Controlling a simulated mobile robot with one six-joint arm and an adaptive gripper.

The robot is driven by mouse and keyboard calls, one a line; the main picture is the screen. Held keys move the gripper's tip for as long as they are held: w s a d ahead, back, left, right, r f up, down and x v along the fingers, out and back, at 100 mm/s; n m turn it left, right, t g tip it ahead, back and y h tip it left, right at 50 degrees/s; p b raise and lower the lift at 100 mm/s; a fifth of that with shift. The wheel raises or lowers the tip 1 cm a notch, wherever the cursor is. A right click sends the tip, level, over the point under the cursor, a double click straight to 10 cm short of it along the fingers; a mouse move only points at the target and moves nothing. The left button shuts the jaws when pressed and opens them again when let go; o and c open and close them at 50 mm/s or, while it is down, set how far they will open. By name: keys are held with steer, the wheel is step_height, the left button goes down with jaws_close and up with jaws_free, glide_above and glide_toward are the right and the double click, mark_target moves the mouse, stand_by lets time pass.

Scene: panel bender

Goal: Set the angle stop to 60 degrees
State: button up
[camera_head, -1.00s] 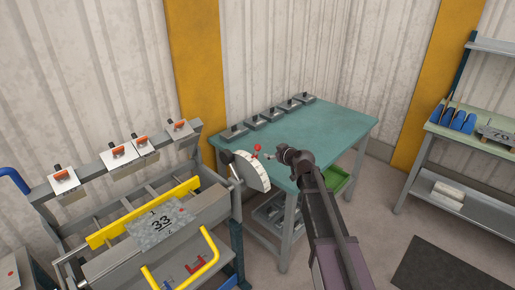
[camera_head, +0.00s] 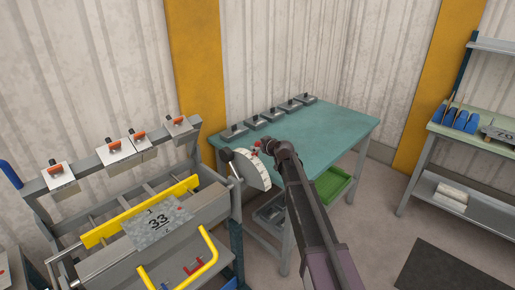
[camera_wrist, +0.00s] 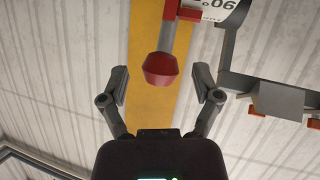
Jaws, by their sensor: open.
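The angle stop is a white half-disc dial (camera_head: 256,172) at the right end of the bender, with a red pointer arm. The pointer's red knob (camera_head: 257,145) stands at the dial's top edge. In the wrist view the red knob (camera_wrist: 160,69) sits ahead of and between my open fingers, with visible gaps on both sides. The dial's printed scale (camera_wrist: 212,10) is partly cut off at the top, so I cannot read the pointer's setting. My gripper (camera_head: 268,147) is just right of the knob in the head view; it also shows in the wrist view (camera_wrist: 162,84).
The bender (camera_head: 205,205) fills the left, with a sheet marked 33 (camera_head: 157,222) and yellow bars. A teal table (camera_head: 335,128) stands behind my arm, with several grey blocks along its back edge. A black mat (camera_head: 452,272) lies on the floor at right.

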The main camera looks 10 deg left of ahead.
steer(key=shift+w+a+f, duration=0.25)
steer(key=shift+w+a, duration=0.15)
steer(key=shift+w, duration=0.1)
jaws_close()
steer(key=shift+s+a+b, duration=0.1)
steer(key=shift+s+b, duration=0.05)
steer(key=shift+b, duration=0.15)
